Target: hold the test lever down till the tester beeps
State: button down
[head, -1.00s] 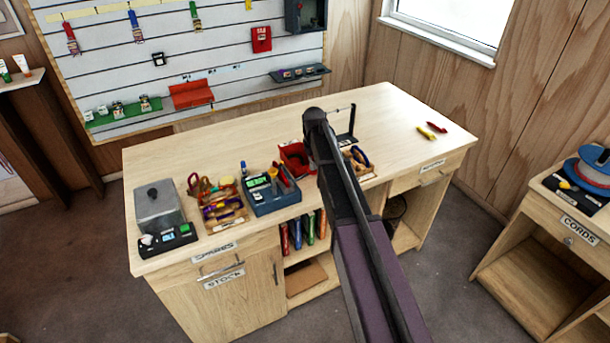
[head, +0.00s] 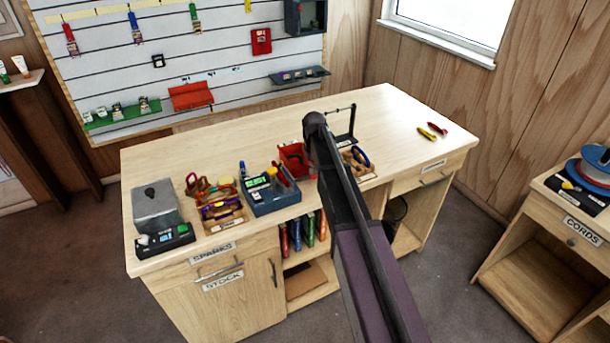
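A blue box (head: 276,203) with a small green screen and a red-and-dark part sticking up stands near the front edge of the bench. It looks like the tester, but I cannot make out for certain which part is its lever. My arm reaches from the lower right over the bench, and its far end is just right of the blue box. My gripper is hidden behind my own arm, so its fingers and any contact do not show.
On the bench (head: 230,150), a grey block on a dark device (head: 165,238) stands at the left. Yellow and red tools (head: 427,133) lie right. The back is clear.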

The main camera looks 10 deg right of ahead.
jog(key=shift+f+b, duration=0.65)
jog(key=shift+f, duration=0.05)
jog(key=shift+r, duration=0.15)
notch_tip(320, 180, up, 9)
jog(key=p, duration=0.9)
jog(key=shift+r+p, duration=0.15)
jog(key=shift+p, duration=0.2)
dwell(0.3)
jog(key=s+f+m+b, duration=0.2)
jog(key=s+m, duration=0.1)
jog(key=s, duration=2.6)
jog(key=shift+f+m+b, duration=0.25)
jog(key=shift+m+b, duration=0.05)
